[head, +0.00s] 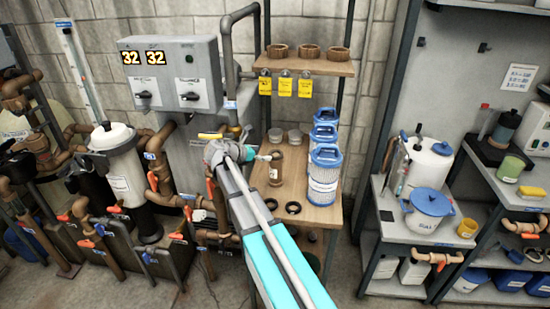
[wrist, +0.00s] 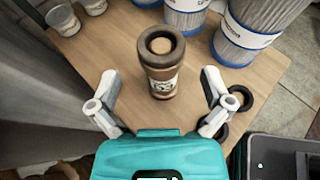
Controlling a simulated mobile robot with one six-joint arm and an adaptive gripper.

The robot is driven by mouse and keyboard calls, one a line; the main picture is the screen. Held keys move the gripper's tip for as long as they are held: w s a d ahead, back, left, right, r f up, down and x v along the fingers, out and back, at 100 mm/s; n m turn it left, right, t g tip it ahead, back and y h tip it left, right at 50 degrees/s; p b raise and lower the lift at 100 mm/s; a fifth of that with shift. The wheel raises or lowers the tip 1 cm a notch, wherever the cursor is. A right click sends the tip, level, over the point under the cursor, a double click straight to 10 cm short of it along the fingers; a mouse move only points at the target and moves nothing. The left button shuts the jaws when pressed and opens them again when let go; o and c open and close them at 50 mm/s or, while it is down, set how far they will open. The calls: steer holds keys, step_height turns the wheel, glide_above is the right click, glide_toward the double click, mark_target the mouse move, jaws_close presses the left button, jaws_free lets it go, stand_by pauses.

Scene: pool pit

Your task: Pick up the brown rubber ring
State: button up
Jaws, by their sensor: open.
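The jar (head: 275,172) stands upright on the wooden shelf in the head view. My gripper (wrist: 157,78) is open and empty in the wrist view, its fingers apart to the left and right of the jar's image. In the head view my gripper (head: 238,153) is left of the jar. Two dark rings (wrist: 240,97) lie on the shelf right of the jar; one is partly hidden by my right finger.
Blue-and-white filter cartridges (head: 325,172) stand right of the jar. Two small tubs (head: 294,137) stand behind it. An upper shelf (head: 305,65) holds three brown rings or baskets (head: 278,50), with yellow tags below. A grey control box (head: 172,75) is left.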

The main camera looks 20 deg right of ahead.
mark_target(279, 153)
stand_by(0.3)
steer(key=shift+b+x, duration=0.9)
steer(key=shift+x, duration=1.1)
steer(key=shift+w+d+f, duration=0.15)
steer(key=shift+d+f, duration=0.15)
steer(key=shift+d, duration=0.25)
steer(key=c, duration=0.7)
